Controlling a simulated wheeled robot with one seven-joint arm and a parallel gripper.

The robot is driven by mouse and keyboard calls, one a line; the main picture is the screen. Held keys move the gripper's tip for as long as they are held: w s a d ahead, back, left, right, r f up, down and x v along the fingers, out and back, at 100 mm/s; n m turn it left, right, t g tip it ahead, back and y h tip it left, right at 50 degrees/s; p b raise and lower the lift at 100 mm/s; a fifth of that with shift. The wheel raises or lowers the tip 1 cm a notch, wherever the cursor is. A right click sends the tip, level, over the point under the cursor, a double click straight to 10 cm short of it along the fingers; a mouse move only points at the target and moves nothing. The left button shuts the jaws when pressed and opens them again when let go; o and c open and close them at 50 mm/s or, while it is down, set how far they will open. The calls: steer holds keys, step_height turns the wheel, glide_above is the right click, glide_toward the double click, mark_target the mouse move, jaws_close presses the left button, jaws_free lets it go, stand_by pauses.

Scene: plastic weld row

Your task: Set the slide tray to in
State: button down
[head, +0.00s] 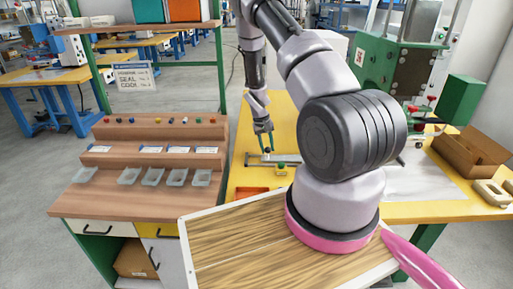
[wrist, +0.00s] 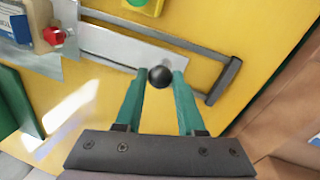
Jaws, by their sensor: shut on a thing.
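The slide tray (wrist: 115,48) is a flat grey metal plate lying along a dark rail frame (wrist: 222,80) on the yellow table. A round black knob (wrist: 160,77) sits at the tray's end. My gripper (wrist: 160,80) has its two green fingers shut on this knob, one on each side. In the head view my gripper (head: 267,150) points down at the tray (head: 275,158), which looks small there. The frame extends past the knob end of the plate, with bare yellow between plate and end bar. The fingers and knob hide part of the tray's edge.
A brown stepped rack (head: 150,150) stands left; a green machine (head: 400,50) and cardboard box (head: 470,155) stand right.

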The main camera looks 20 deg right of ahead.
glide_above(285, 158)
steer(key=shift+w, duration=0.15)
steer(key=c, duration=0.5)
jaws_free()
steer(key=r, duration=0.3)
steer(key=a+r, duration=0.1)
steer(key=r, duration=0.3)
steer(key=a+r, duration=0.1)
steer(key=r, duration=0.2)
steer(key=shift+w+r, duration=0.2)
steer(key=shift+r, duration=0.15)
